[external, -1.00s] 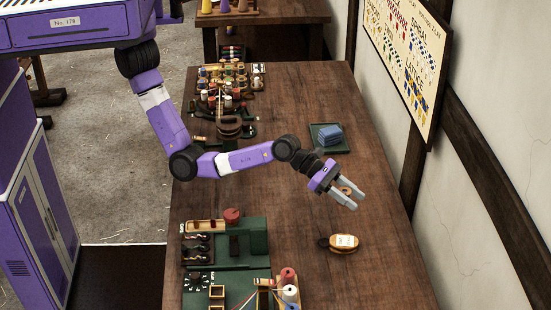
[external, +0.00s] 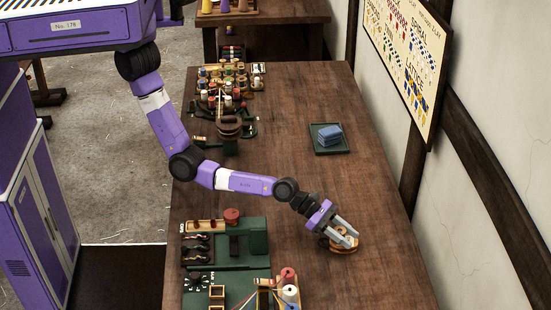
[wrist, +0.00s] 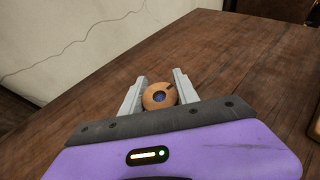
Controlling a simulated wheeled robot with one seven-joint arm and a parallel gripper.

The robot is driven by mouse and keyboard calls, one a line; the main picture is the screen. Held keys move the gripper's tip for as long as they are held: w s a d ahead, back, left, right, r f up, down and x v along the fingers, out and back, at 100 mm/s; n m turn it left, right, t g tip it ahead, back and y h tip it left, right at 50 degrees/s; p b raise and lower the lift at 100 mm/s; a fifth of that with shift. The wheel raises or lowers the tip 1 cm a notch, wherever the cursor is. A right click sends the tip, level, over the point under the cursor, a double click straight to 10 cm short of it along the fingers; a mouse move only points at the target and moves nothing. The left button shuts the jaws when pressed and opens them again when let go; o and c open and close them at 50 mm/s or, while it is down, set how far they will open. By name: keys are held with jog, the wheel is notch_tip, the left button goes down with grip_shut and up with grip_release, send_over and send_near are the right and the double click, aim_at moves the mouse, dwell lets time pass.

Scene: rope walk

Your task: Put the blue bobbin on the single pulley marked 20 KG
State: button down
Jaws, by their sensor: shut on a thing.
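My gripper (external: 342,238) is shut on a small round bobbin. In the wrist view the bobbin (wrist: 159,97) sits between the fingers, with a tan wooden flange toward the camera and a bluish spot at its centre. The single pulley (external: 344,249), an oval tan wooden block, lies on the table right at the fingers in the external view and is mostly hidden by them. Its marking cannot be read now. A tan wooden edge, perhaps the pulley, shows at the right border of the wrist view. Whether the bobbin touches the pulley cannot be told.
A green tray (external: 317,150) with a blue stack (external: 329,135) stands behind. Green racks with tools and spools (external: 290,293) line the left and front of the table. Several bobbins (external: 225,85) stand at the far left. The table's right side is mostly clear.

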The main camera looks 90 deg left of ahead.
jog(key=shift+f, duration=0.3)
jog(key=c, duration=0.9)
grip_release()
jog(key=shift+r, duration=0.1)
